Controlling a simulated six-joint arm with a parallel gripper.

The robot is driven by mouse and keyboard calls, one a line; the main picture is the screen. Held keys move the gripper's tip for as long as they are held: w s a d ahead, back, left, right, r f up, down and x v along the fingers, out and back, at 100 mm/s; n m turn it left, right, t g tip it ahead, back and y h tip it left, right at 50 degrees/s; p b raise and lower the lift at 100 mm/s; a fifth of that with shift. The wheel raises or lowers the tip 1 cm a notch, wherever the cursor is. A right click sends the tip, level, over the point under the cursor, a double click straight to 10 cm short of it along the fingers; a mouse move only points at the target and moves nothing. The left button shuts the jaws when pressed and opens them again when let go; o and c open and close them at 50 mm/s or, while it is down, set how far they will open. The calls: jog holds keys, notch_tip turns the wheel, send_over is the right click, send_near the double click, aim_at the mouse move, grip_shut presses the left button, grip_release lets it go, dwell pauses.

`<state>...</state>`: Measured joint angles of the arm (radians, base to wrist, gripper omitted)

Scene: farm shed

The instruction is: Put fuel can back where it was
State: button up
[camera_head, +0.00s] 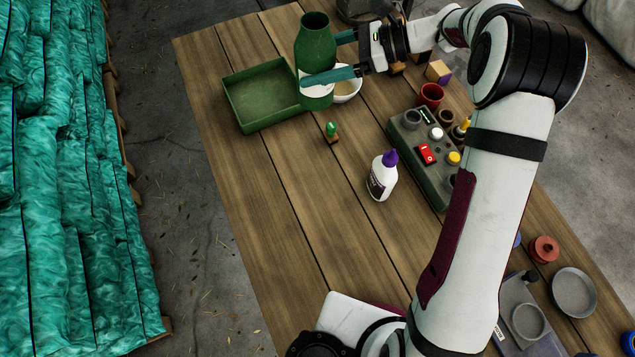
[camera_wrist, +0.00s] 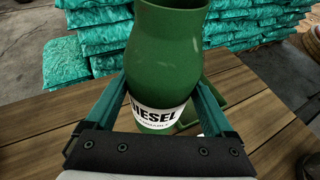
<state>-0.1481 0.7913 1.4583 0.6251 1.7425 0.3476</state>
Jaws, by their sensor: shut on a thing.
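The fuel can is a green, wide-necked can (camera_head: 315,45) with a white label, at the far end of the wooden table (camera_head: 270,190). The label reads "DIESEL" in the wrist view, where the can (camera_wrist: 165,60) stands upright between the fingers. My gripper (camera_head: 333,60) is shut on the can, with one teal finger on each side. The can overlaps the right side of a green tray (camera_head: 262,125) in the head view. I cannot tell whether its base touches the table.
A white bowl (camera_head: 349,90) is close behind the can. A small green-topped item (camera_head: 331,132) and a white bottle with a purple cap (camera_head: 382,178) stand nearer. A control box (camera_head: 405,143) and a red cup (camera_head: 431,95) are to the right. The table's left part is clear.

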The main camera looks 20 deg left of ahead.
jog(key=s+d+f+n+g+h, duration=0.2)
jog(key=s+f+n+g+h, duration=0.25)
jog(key=s+n+h, duration=0.35)
jog(key=s+d+f+n+g+h, duration=0.2)
jog(key=s+f+n+g+h, duration=0.25)
jog(key=s, duration=0.45)
jog(key=d+r+n+t+h, duration=0.3)
jog(key=d+n+t+h, duration=0.4)
jog(key=n+t+h, duration=0.9)
jog(key=w+a+r+n+t+y, duration=0.4)
jog(key=a+r+n+t+y, duration=0.4)
jog(key=n, duration=0.8)
notch_tip(320, 180, down, 16)
jog(key=d, duration=0.1)
jog(key=shift+d+t, duration=0.3)
jog(key=shift+m+y, duration=0.25)
